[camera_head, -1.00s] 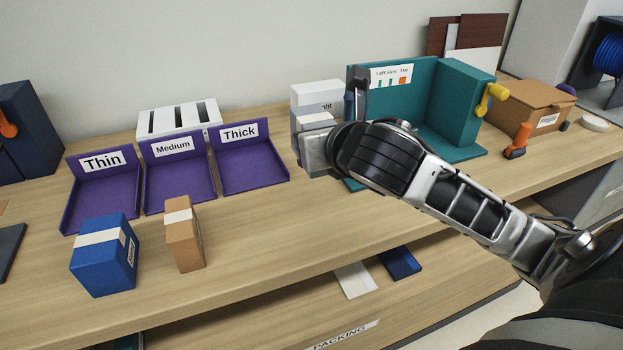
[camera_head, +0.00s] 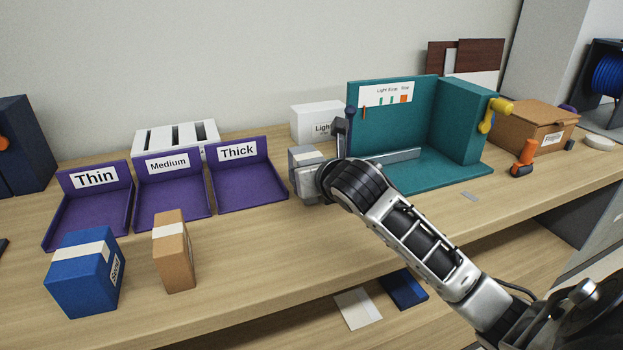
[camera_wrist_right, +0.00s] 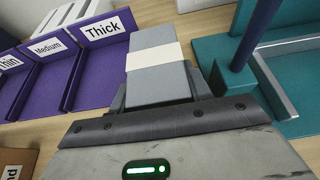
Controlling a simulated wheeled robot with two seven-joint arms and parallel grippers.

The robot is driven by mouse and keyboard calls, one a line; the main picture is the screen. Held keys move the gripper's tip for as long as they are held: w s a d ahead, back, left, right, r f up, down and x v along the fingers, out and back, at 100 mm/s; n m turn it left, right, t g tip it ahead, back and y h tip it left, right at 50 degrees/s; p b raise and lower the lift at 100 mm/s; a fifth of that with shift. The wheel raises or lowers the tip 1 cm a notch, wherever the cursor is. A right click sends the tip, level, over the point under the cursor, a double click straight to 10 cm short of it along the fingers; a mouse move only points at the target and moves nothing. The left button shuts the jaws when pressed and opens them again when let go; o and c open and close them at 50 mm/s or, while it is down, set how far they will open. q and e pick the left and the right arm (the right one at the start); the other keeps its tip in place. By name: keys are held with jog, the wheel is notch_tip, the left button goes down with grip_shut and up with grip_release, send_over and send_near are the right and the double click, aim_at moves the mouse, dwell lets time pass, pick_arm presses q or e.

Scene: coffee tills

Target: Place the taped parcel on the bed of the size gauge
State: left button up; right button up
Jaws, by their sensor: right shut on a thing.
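A grey parcel with a white tape band (camera_wrist_right: 158,67) is held in my right gripper (camera_wrist_right: 160,98), which is shut on it. In the head view the parcel (camera_head: 306,156) is partly hidden by the gripper, left of the teal gauge (camera_head: 392,122). The gauge has a flat bed (camera_head: 445,176), a back wall with a label of coloured marks, a block at right with a yellow handle, and a metal bar across the bed. The parcel is beside the gauge, not over its bed. My left gripper is not in view.
Purple trays marked Thin (camera_head: 88,215), Medium (camera_head: 170,200) and Thick (camera_head: 245,185) stand at left. A blue box (camera_head: 82,278) and a brown box (camera_head: 174,255) stand in front. A white box (camera_head: 312,120) is behind the parcel; a cardboard box (camera_head: 535,115) and orange-handled tool (camera_head: 524,158) are at right.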

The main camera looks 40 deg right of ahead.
jog(key=shift+f, duration=0.45)
jog(key=shift+f, duration=0.15)
jog(key=o, duration=1.1)
jog(key=shift+o, duration=0.2)
